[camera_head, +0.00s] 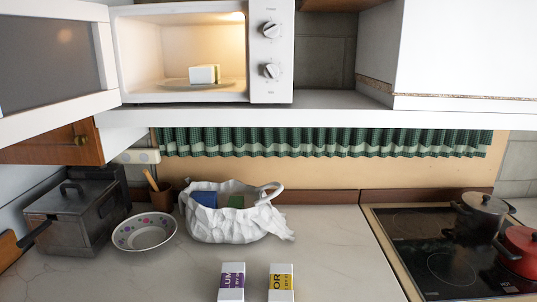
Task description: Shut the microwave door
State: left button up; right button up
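The white microwave (272,50) sits on a shelf at the top of the head view. Its door (50,62) stands wide open, swung out to the left, with a dark window and white frame. The inside is lit. A small white block-like item with a greenish edge (204,74) rests on the plate (174,82) inside. Neither of my grippers shows in this view.
Below are a counter (330,235) with a metal fryer-like box (75,210), a bowl (145,232), a white bag (225,222) and two small cartons (231,282). A stove (430,235) with pots is at right. A white cabinet (465,50) stands right of the microwave.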

aim_at(58, 65)
jog(key=j+z, duration=0.15)
jog(key=j, duration=0.9)
jog(key=j+z, duration=0.2)
jog(key=j, duration=0.85)
jog(key=j+z, duration=0.15)
jog(key=j, duration=0.85)
jog(key=k, duration=0.15)
